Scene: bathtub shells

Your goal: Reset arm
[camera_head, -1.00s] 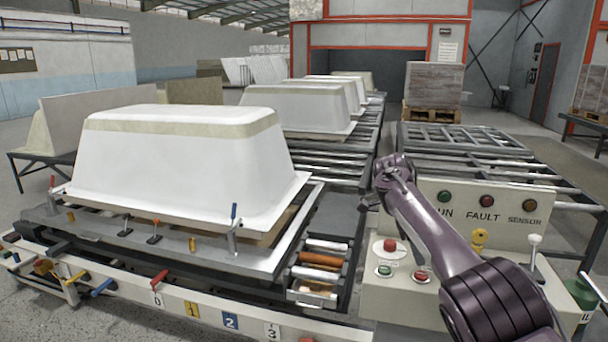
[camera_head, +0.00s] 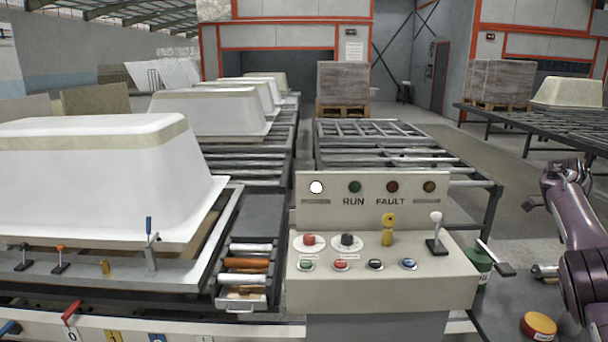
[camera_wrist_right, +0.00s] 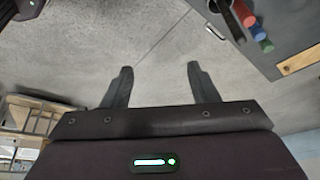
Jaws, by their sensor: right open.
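My right arm (camera_head: 578,225) stands at the right edge of the head view, to the right of the control panel. In the right wrist view my right gripper (camera_wrist_right: 158,72) has its two dark fingers well apart, with only grey floor between them. It holds nothing. The gripper's fingers cannot be made out clearly in the head view. My left gripper is not in view. The control panel (camera_head: 385,272) has a lit white lamp, several buttons, a yellow switch (camera_head: 388,230) and a white-knobbed lever (camera_head: 436,232).
A white bathtub shell (camera_head: 95,180) rests on a frame at the left. More shells (camera_head: 205,112) stand on rollers behind. A drawer of rolls (camera_head: 246,275) lies left of the panel. A red-and-yellow round piece (camera_head: 538,325) is at lower right. Open floor shows below the wrist.

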